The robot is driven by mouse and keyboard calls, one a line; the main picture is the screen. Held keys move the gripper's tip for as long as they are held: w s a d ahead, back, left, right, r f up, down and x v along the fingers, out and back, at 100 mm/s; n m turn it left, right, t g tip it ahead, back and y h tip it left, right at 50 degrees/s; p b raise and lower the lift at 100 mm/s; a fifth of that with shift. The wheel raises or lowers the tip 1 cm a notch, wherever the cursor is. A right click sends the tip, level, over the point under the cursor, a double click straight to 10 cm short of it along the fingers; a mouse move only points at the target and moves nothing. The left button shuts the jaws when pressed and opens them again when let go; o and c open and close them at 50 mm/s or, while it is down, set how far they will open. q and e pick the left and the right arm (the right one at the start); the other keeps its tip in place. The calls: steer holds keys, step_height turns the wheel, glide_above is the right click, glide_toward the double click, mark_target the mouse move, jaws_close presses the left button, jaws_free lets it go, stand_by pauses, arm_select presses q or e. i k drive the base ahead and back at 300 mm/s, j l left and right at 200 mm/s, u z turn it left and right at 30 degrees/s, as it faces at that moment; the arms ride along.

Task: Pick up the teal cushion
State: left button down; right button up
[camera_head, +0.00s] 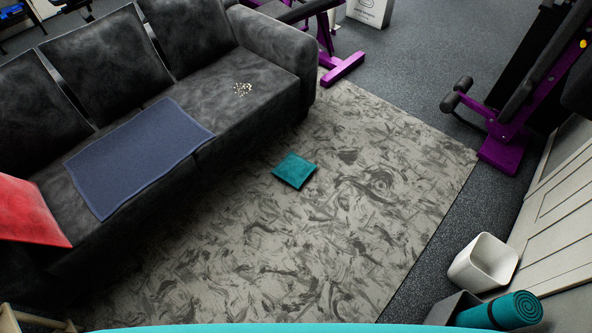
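The teal cushion (294,170) is small and square. It lies flat on the grey patterned rug (330,240), a short way in front of the dark sofa and apart from it. Nothing covers the cushion. Neither of my grippers shows in the head view.
A dark grey sofa (283,45) with a blue cloth (138,155) and a red cushion (30,212) stands on the left. Purple gym equipment (503,148) is at the upper right. A white bin (483,262) and a rolled teal mat (502,311) are at the lower right. The rug is otherwise clear.

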mark_target(294, 169)
steer(key=i+l+u, duration=0.15)
steer(key=i, duration=0.85)
